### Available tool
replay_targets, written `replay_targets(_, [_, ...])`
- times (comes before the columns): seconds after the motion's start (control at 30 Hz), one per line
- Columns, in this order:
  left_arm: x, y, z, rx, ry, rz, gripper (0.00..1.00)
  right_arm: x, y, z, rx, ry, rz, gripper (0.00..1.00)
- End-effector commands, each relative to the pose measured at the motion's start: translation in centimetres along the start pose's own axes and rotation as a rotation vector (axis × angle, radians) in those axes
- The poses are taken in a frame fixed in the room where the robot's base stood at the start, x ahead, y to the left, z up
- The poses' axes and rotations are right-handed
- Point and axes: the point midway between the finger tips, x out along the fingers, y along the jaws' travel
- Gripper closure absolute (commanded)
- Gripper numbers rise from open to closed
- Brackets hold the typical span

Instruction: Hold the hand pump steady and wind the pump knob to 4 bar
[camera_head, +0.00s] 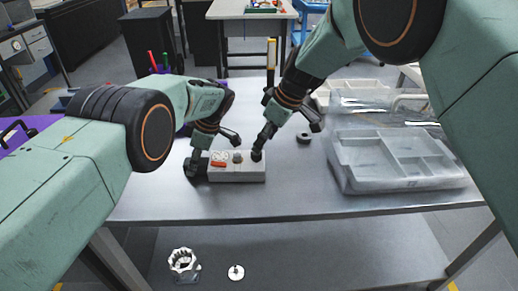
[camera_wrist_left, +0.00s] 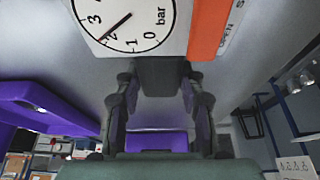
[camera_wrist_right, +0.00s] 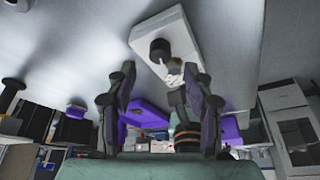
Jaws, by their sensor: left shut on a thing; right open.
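The hand pump (camera_head: 240,174) is a pale box lying on the metal table, with a gauge, an orange strip and a dark block at its left end. My left gripper (camera_head: 207,154) is shut on that dark block (camera_wrist_left: 160,76), which also shows between its fingers in the left wrist view. The gauge (camera_wrist_left: 132,22) fills the top of that view, and its needle points near 2 bar. The black pump knob (camera_wrist_right: 160,50) stands at the pump's other end. My right gripper (camera_wrist_right: 160,92) is open, with the knob just beyond its fingertips, apart from them.
A clear compartment tray (camera_head: 400,165) stands at the right of the table. A small dark ring (camera_head: 304,137) lies left of it. A metal ring part (camera_head: 183,261) and a small disc (camera_head: 236,272) are on the lower shelf. The table front is clear.

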Motion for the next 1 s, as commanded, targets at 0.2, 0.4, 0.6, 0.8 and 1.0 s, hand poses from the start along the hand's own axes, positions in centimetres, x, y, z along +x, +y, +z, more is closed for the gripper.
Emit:
replay_targets(0.2, [-0.1, 0.0, 0.0, -0.001, 0.0, 0.001, 1.0, 3.5, 0.0, 0.0, 0.001, -0.001, -0.001, 0.48])
replay_targets(0.4, [0.0, 0.0, 0.0, -0.001, 0.0, 0.001, 1.0, 4.8, 0.0, 0.0, 0.001, 0.0, 0.001, 0.48])
replay_targets(0.6, [0.0, 0.0, 0.0, -0.001, 0.001, 0.001, 1.0, 5.0, 0.0, 0.0, 0.0, 0.0, 0.001, 0.48])
replay_targets(0.8, [0.0, 0.0, 0.0, -0.001, 0.001, 0.001, 1.0, 5.0, 0.0, 0.0, 0.001, 0.0, 0.001, 0.56])
replay_targets(1.0, [0.0, 0.0, 0.0, 0.0, 0.001, 0.001, 1.0, 5.0, 0.0, 0.0, 0.001, 0.0, 0.001, 0.73])
